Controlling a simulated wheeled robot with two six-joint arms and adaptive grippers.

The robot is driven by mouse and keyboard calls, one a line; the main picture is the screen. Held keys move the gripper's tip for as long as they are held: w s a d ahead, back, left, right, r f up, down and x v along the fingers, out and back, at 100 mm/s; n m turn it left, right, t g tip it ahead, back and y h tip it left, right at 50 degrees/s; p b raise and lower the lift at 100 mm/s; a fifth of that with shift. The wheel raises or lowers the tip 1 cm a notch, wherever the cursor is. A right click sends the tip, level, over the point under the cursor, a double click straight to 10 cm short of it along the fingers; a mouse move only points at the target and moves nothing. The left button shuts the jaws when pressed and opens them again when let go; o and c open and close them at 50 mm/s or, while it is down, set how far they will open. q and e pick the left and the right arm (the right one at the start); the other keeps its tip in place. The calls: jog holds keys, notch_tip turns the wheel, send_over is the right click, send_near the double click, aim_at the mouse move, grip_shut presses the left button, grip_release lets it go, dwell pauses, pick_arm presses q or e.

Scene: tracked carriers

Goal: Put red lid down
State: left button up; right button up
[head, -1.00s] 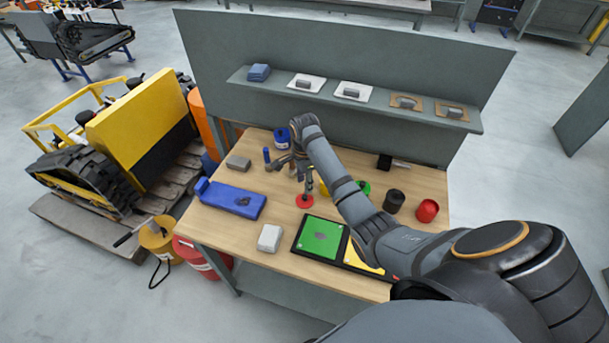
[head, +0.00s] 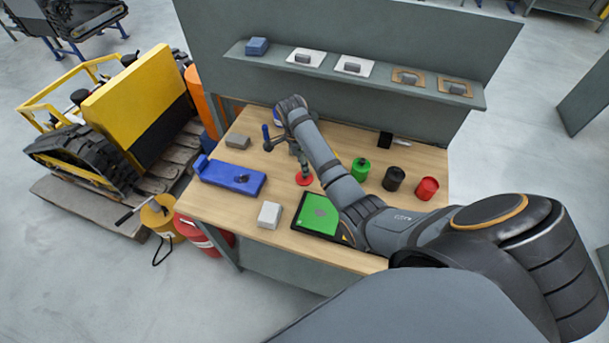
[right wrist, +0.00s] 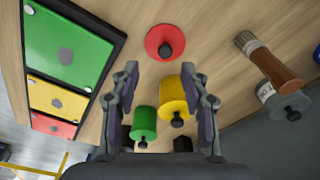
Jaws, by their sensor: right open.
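The red lid (head: 304,179), a flat disc with a dark knob, lies on the wooden table behind the green panel. It also shows in the right wrist view (right wrist: 160,36), knob up, ahead of the fingertips. My right gripper (head: 286,152) is above the table, apart from the lid. In the right wrist view its two fingers (right wrist: 165,85) are spread with nothing gripped; the yellow container (right wrist: 174,96) seen between them stands farther off. A red container (head: 427,188) stands at the table's right. My left gripper is not in view.
Green (head: 360,168) and black (head: 394,179) containers stand beside the red one. A blue case (head: 230,177), a grey block (head: 238,142) and a white block (head: 269,214) sit left. A tray (head: 300,222) with coloured panels lies in front. A shelf (head: 380,75) runs behind.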

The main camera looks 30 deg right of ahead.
jog(key=shift+w+d+f+p, duration=0.1)
jog(key=shift+d+f+p, duration=0.05)
jog(key=shift+f, duration=0.95)
jog(key=shift+w+d+f+p, duration=0.1)
jog(key=shift+f+p, duration=0.1)
jog(key=shift+f, duration=0.9)
jog(key=shift+w+d+f+p, duration=0.1)
jog(key=shift+d+f+p, duration=0.05)
jog(key=shift+f, duration=0.95)
grip_shut()
